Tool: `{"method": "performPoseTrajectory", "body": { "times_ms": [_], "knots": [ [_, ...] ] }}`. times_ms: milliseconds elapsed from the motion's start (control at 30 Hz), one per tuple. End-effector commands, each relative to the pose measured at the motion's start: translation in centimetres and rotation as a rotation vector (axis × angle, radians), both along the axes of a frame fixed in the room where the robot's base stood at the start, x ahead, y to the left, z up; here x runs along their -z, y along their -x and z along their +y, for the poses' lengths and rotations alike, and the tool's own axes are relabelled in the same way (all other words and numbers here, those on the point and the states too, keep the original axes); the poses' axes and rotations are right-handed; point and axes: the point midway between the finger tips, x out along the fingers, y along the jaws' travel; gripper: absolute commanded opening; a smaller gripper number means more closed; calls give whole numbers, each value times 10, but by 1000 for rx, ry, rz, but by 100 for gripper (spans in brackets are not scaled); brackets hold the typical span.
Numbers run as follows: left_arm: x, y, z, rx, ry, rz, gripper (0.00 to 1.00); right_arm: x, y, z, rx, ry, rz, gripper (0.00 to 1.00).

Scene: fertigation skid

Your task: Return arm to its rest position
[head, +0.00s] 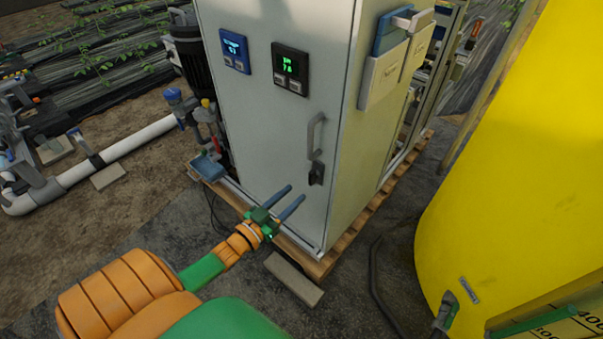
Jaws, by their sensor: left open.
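My left gripper (283,203) is at the end of my orange and green arm, in front of the lower part of the grey cabinet (265,135). Its two dark fingers are apart, with nothing between them. The fingers point up and right towards the cabinet door, below and left of the door handle (316,137). I cannot tell whether the fingertips touch the door. The handle is free of the gripper. My right gripper does not show.
The cabinet stands on a wooden pallet (352,231). A yellow tank (510,150) fills the right side. A grey block (293,279) and a dark hose (376,290) lie on the ground. White pipes (110,153) run at the left. Two small displays are lit on the cabinet.

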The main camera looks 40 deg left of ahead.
Motion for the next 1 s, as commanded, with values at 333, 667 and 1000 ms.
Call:
{"method": "performPoseTrajectory", "body": {
  "times_ms": [333,667,1000],
  "knots": [
    [0,7,1,-1,0,0,45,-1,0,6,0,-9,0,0],
    [95,41,-6,-65,-37,310,45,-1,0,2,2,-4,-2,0],
    [278,234,-76,2,-179,1170,45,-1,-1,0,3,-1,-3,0]
  ]
}}
